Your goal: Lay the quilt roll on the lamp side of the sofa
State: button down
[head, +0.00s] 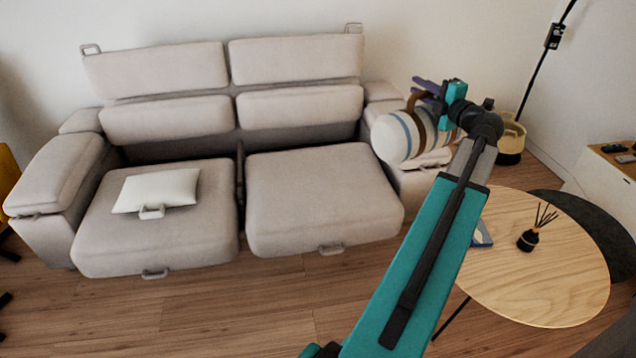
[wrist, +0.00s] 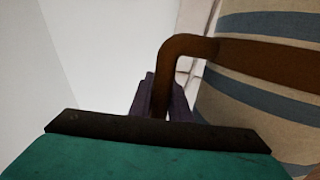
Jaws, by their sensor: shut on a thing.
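The quilt roll (head: 393,137) is white with blue and tan stripes and a brown strap with a handle. My gripper (head: 424,91) is shut on the brown handle and holds the roll up, in front of the sofa's right arm in the head view. In the wrist view the purple fingers (wrist: 158,100) close around the handle, with the striped roll (wrist: 265,65) at the right. The grey sofa (head: 320,205) has two seats. The lamp's dark pole (head: 537,70) stands to the right of the sofa, so the right seat is on the lamp side. That seat is bare.
A white cushion (head: 157,190) lies on the left seat. A round wooden table (head: 560,270) with a reed diffuser (head: 528,240) stands at the right, under my arm. A basket (head: 510,143) is behind my gripper. A white cabinet (head: 605,185) is at the far right.

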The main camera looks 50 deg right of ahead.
aim_at(323, 189)
jog(key=i, duration=0.9)
